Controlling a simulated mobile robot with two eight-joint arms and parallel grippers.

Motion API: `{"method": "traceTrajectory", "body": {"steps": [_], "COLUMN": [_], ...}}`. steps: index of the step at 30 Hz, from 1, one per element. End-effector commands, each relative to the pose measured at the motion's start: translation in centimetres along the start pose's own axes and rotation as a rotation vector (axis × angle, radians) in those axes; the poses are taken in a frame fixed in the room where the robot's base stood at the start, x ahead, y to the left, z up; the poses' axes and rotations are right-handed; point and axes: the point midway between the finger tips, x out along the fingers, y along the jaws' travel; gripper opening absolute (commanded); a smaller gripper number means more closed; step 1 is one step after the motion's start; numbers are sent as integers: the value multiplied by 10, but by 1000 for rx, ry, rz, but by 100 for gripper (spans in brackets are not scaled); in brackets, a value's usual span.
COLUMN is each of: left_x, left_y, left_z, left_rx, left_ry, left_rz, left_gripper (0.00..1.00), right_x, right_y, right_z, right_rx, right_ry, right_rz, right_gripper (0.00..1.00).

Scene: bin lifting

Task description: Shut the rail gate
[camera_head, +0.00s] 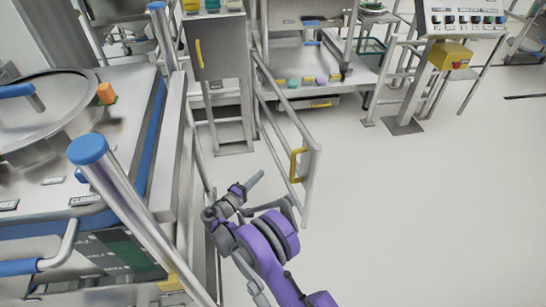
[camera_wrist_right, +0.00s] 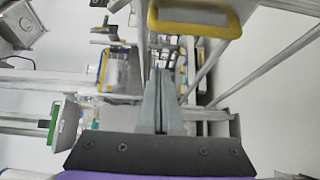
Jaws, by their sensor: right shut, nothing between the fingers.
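The rail gate (camera_head: 286,102) is a metal tube frame standing swung out from the far machinery towards me, at an angle to the walkway. Its free end carries a yellow handle (camera_head: 296,164). The handle also shows large at the top of the right wrist view (camera_wrist_right: 195,29). My right gripper (camera_head: 256,180) is shut and empty. It is left of and slightly below the handle in the head view, apart from it. In the wrist view its fingers (camera_wrist_right: 162,100) are together, below the handle. My left gripper is not in view.
A machine with a round lid (camera_head: 60,105) and blue-capped posts (camera_head: 88,149) stands at the left. A grey cabinet (camera_head: 217,47) with a yellow handle stands behind. A control console (camera_head: 465,20) is at the back right. The pale floor (camera_head: 430,210) at the right is clear.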

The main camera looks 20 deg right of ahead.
Motion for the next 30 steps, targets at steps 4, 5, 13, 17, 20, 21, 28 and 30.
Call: {"method": "traceTrajectory", "body": {"steps": [4,5,13,17,20,21,28,30], "left_x": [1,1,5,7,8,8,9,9], "left_y": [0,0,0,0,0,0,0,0], "left_z": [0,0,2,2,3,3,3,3], "left_rx": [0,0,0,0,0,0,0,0], "left_ry": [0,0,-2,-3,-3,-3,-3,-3], "left_rz": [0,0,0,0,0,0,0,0], "left_gripper": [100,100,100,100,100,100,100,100], "right_x": [8,12,67,94,109,113,126,127], "right_y": [-2,-2,-2,-2,-1,-1,0,0], "right_z": [-1,-1,0,0,8,12,26,27], "right_rx": [-1,-1,-2,-2,-2,-2,-1,-1], "right_ry": [0,-1,-3,-2,-2,-1,1,2], "right_rz": [10,10,9,8,8,8,7,7], "right_gripper": [0,0,0,0,0,0,0,0]}}
